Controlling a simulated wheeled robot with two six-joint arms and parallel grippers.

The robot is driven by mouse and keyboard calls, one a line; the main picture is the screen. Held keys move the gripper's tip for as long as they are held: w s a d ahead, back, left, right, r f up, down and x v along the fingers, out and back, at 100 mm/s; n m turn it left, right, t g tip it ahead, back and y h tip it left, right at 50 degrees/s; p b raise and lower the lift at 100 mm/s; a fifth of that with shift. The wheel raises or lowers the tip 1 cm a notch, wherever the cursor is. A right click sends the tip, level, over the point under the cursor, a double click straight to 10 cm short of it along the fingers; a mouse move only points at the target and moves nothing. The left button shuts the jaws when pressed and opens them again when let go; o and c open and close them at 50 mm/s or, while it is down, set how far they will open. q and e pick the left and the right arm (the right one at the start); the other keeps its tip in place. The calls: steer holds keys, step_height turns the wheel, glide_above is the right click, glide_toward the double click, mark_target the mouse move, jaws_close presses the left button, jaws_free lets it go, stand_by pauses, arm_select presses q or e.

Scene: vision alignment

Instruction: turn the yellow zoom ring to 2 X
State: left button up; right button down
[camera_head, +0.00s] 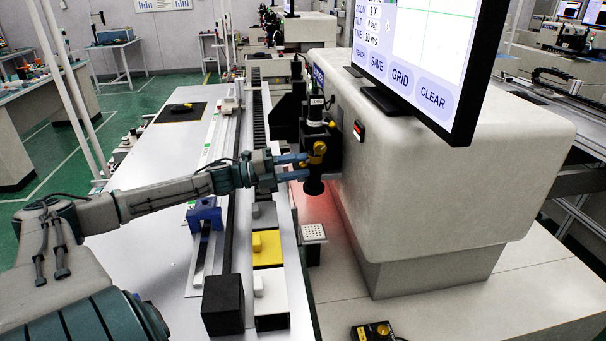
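The yellow zoom ring (318,149) sits on the black upright lens barrel (315,185) at the front of the big white machine. My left gripper (306,167) reaches in from the left at the height of the ring. Its two blue fingers are apart, one above the other, with their tips beside the ring and barrel. I cannot tell whether they touch the ring. The monitor (430,50) at the upper right shows a zoom line that seems to read 1 X, partly cut off by the frame's top edge. My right gripper is not in view.
Below the lens are a small perforated plate (313,233), a yellow block (267,249), a white block (271,296) and a black box (223,304). A blue clamp (204,213) stands on the rail. A control box with a yellow knob (382,329) is at the bottom.

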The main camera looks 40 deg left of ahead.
arm_select(q)
steer(key=shift+w+d+b, duration=0.3)
steer(key=shift+w+d, duration=0.05)
steer(key=shift+w, duration=0.25)
steer(key=shift+w+r, duration=0.1)
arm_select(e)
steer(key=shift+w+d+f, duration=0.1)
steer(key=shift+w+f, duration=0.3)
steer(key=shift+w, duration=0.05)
arm_select(q)
steer(key=shift+d, duration=0.1)
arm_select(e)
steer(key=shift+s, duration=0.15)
